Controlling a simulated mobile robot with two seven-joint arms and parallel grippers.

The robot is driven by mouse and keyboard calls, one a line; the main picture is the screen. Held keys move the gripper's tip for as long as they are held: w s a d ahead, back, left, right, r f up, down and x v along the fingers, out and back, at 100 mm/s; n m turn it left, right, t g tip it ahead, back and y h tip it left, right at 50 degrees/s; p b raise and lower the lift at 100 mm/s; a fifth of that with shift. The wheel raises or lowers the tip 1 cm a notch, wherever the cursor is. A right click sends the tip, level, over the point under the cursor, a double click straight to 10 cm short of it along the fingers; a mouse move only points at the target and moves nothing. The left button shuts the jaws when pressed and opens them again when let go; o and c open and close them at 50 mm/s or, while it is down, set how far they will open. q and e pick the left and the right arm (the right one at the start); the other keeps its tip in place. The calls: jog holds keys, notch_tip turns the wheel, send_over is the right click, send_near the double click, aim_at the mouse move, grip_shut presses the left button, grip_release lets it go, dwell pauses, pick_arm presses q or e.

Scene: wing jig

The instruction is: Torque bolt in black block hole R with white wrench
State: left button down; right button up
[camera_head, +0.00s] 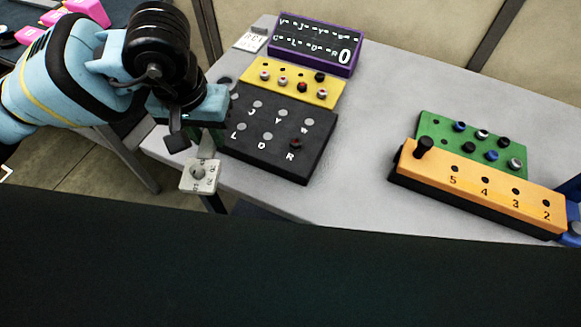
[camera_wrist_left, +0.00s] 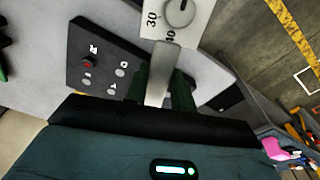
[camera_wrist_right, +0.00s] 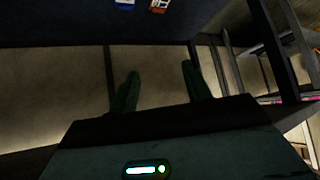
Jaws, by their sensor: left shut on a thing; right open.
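The black block (camera_head: 262,164) lies on the table with lettered holes. A red-topped bolt (camera_head: 296,143) sits in hole R near its right end; it also shows in the left wrist view (camera_wrist_left: 88,63). The white wrench (camera_head: 200,176) has a square, dial-like head with numbers, also seen close in the left wrist view (camera_wrist_left: 176,14). My left gripper (camera_head: 205,125) is shut on the wrench's handle and holds it at the block's left, past the table edge, apart from the bolt. My right gripper (camera_wrist_right: 160,72) is open and empty, below a dark surface.
Behind the black block are a yellow block (camera_head: 290,82) with several bolts and a purple-framed display (camera_head: 315,43) reading 0. An orange block (camera_head: 480,190) and green block (camera_head: 472,142) stand at right. The table (camera_head: 365,120) between is clear.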

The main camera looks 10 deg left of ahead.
pick_arm(q)
jog(key=s+d+f+b, duration=0.1)
jog(key=s+d, duration=0.1)
jog(key=d, duration=0.5)
jog(key=s+d+f+g, duration=0.1)
jog(key=s+d+f, duration=0.1)
jog(key=d, duration=0.6)
jog(key=shift+d+f+b, duration=0.2)
jog(key=shift+f+b, duration=0.1)
jog(key=shift+b, duration=0.1)
pick_arm(e)
jog(key=shift+s+a+f+g, duration=0.15)
jog(key=shift+s+f, duration=0.3)
jog(key=shift+f, duration=0.2)
jog(key=shift+s+a+f+g, duration=0.15)
jog(key=shift+s+f, duration=0.25)
jog(key=shift+f, duration=0.2)
pick_arm(q)
notch_tip(320, 180, down, 4)
jog(key=shift+f+b, duration=0.15)
jog(key=shift+b, duration=0.65)
pick_arm(e)
jog(key=shift+s+f, duration=0.25)
jog(key=shift+f, duration=0.25)
jog(key=shift+s+f, duration=0.25)
jog(key=shift+f, duration=0.2)
jog(key=shift+w, duration=0.1)
jog(key=shift+f, duration=0.15)
